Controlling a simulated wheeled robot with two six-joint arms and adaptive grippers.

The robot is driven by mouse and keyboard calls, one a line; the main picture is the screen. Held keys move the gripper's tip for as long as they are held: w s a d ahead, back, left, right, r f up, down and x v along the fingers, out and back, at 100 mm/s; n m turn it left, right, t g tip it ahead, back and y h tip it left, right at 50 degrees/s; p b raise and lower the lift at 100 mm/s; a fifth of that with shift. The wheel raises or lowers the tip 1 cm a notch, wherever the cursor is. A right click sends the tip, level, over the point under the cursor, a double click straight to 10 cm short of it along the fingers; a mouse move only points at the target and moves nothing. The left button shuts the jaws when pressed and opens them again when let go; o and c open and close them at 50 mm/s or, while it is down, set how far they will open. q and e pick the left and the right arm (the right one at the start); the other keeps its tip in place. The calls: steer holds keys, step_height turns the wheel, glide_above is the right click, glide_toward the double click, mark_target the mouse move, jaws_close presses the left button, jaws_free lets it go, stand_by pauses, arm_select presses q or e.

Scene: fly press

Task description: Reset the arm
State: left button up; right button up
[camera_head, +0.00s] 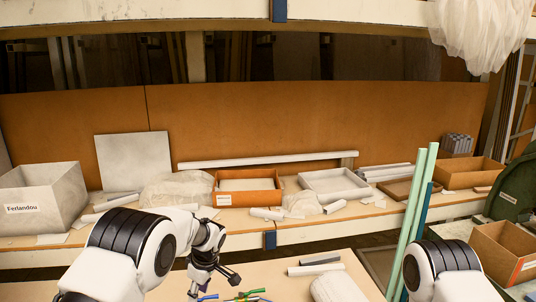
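My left arm, white with black bands, comes in from the lower left and bends down over the near table. My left gripper (214,285) is black and points down, with its two fingers spread apart. Nothing shows between the fingers. Small blue, green and yellow items (248,295) lie just below and right of it, cut by the bottom edge. My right arm shows only as a white and black link at the lower right. Its gripper is out of the picture. No fly press can be made out.
The near table (277,280) holds white rolls (316,270) and a wrapped white bundle (338,287). Tall green tubes (411,222) stand beside my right arm. A cardboard box (503,250) is at the right. The back shelf holds an orange tray (248,198) and a white tray (333,196).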

arm_select(q)
steer(key=s+a+f+m+h, duration=0.35)
steer(key=s+f+m, duration=0.35)
steer(key=s+f, duration=1.25)
steer(key=s+a+r+m, duration=0.1)
steer(key=s+r+m, duration=0.15)
steer(key=s, duration=0.95)
steer(key=s+a+r+m, duration=0.15)
steer(key=s+m, duration=0.25)
steer(key=s, duration=0.8)
step_height(320, 180, down, 27)
steer(key=w+b, duration=0.1)
steer(key=b, duration=2.5)
steer(key=shift+g+y, duration=0.3)
steer(key=shift+y, duration=0.05)
